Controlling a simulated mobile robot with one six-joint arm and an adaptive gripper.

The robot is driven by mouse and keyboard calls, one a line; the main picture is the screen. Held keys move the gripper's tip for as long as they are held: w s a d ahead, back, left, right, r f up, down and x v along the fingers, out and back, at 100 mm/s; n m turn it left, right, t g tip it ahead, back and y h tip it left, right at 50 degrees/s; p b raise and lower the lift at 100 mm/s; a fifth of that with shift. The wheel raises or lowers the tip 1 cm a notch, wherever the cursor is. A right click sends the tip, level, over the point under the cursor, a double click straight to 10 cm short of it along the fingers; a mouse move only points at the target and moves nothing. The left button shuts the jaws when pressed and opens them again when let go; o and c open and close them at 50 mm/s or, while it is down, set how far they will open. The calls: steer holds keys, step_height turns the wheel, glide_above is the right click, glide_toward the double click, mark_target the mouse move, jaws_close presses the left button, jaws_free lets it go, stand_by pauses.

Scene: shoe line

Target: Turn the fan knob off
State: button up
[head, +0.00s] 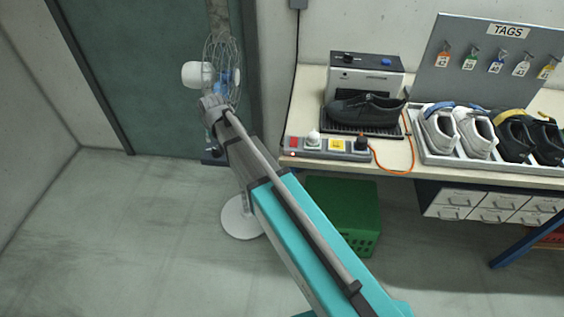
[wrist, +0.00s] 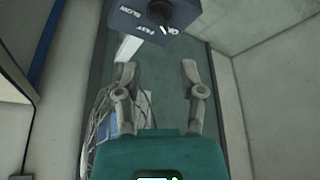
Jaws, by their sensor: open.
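The fan (head: 222,62) stands in front of the green door in the head view, with a wire cage, a white motor housing (head: 196,75) and a round white foot (head: 242,217). In the wrist view, its dark control box (wrist: 140,22) is at the top edge, partly cut off, with SLOW and FAST labels. The black knob (wrist: 160,12) sits on its face; its exact setting is not clear. My gripper (wrist: 159,72) is open and empty, its fingertips apart from the knob. In the head view, my gripper (head: 212,105) is by the fan and hides part of it.
A workbench (head: 400,160) on the right holds a black shoe (head: 364,110) on a machine, a power strip (head: 325,147) and a shoe tray (head: 440,160). A green crate (head: 345,205) stands below. The floor at left is clear. The fan cage (wrist: 98,125) is beside my gripper.

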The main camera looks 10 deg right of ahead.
steer(key=s+d+f+m+g+h, duration=0.1)
steer(key=s+d+m+g, duration=0.1)
steer(key=s+d, duration=1.6)
steer(key=shift+d+m+g, duration=0.3)
steer(key=shift+d+g, duration=0.3)
steer(key=shift+g, duration=0.2)
steer(key=shift+s, duration=0.15)
steer(key=shift+g, duration=0.3)
steer(key=shift+s+d, duration=0.7)
steer(key=shift+s, duration=0.2)
steer(key=shift+s+d, duration=0.65)
steer(key=shift+s, duration=0.25)
